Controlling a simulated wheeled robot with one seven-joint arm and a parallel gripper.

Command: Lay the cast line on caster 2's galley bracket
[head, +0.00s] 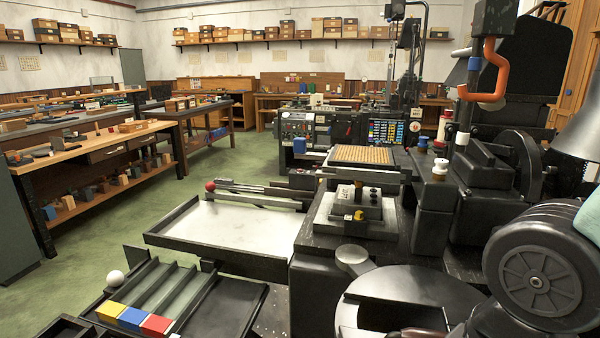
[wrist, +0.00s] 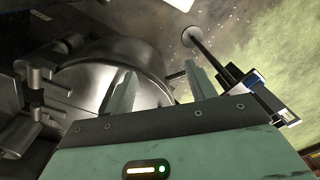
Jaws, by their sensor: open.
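My gripper (wrist: 161,88) shows in the wrist view, its two pale green fingers apart with nothing between them. Beyond the fingers is a large rounded grey metal part (wrist: 95,80) of a machine. My gripper is not visible in the head view. There, a black casting machine (head: 425,215) fills the right side. A pale flat tray (head: 215,222) with a dark rim sticks out to its left. In front is a slanted dark rack with long channels (head: 165,285), ending in yellow, blue and red blocks (head: 130,318). I cannot pick out the cast line or tell which part is caster 2's galley bracket.
A rail with a red knob (head: 210,186) runs along the tray's back edge. A white ball-shaped knob (head: 115,277) stands by the rack. A round black housing (head: 410,300) is at front right. Wooden workbenches (head: 95,145) stand at left, with open green floor (head: 60,240) before them.

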